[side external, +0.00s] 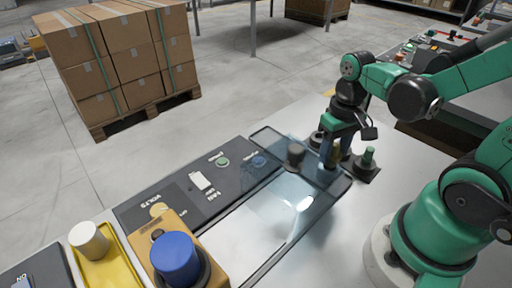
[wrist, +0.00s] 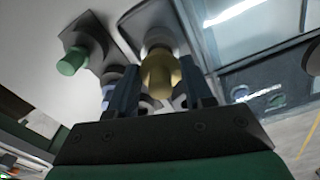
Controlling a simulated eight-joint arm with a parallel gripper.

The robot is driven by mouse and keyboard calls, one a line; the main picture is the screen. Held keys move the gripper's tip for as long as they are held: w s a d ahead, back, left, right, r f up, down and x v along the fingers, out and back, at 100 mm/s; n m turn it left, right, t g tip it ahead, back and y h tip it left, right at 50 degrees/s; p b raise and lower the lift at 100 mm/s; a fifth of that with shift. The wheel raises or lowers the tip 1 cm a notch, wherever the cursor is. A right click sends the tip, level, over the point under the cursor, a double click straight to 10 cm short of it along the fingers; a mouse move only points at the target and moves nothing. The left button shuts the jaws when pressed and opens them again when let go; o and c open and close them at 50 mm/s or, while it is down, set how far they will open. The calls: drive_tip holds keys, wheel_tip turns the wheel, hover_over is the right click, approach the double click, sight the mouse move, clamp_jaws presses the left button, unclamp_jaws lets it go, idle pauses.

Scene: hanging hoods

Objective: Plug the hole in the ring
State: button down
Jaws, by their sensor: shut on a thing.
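My gripper (wrist: 160,90) is shut on a brass-coloured plug (wrist: 158,72), which stands between its two fingers. In the side external view my gripper (side external: 334,162) points down at the right end of a clear, dark-edged hood (side external: 262,262), and the plug (side external: 336,153) shows only in part. A dark square base (wrist: 150,18) lies beyond the plug in the wrist view; I cannot tell whether they touch. A green plug (side external: 368,158) stands on a dark base right of my gripper; it also shows in the wrist view (wrist: 73,60). I cannot make out the ring with certainty.
A dark grey cylinder (side external: 295,154) stands left of my gripper, by the hood. A dark labelled panel (side external: 210,178) lies farther left. A blue knob (side external: 176,258) on an orange box and a yellow tray (side external: 108,272) with a white cylinder (side external: 89,240) are at front left.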

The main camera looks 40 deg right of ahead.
drive_tip(key=shift+f, duration=1)
idle(0.4)
unclamp_jaws()
drive_tip(key=shift+r, duration=3.55)
drive_tip(key=w+a+r+n+t, duration=0.1)
drive_tip(key=a+t, duration=0.1)
drive_tip(key=w+a+r+n+t, duration=0.1)
drive_tip(key=w+a+t, duration=0.1)
drive_tip(key=w+a+n+t, duration=0.1)
drive_tip(key=w+a+t, duration=0.1)
drive_tip(key=t, duration=0.1)
drive_tip(key=shift+w+r+n, duration=0.25)
drive_tip(key=shift+r+n, duration=0.05)
drive_tip(key=shift+r, duration=0.1)
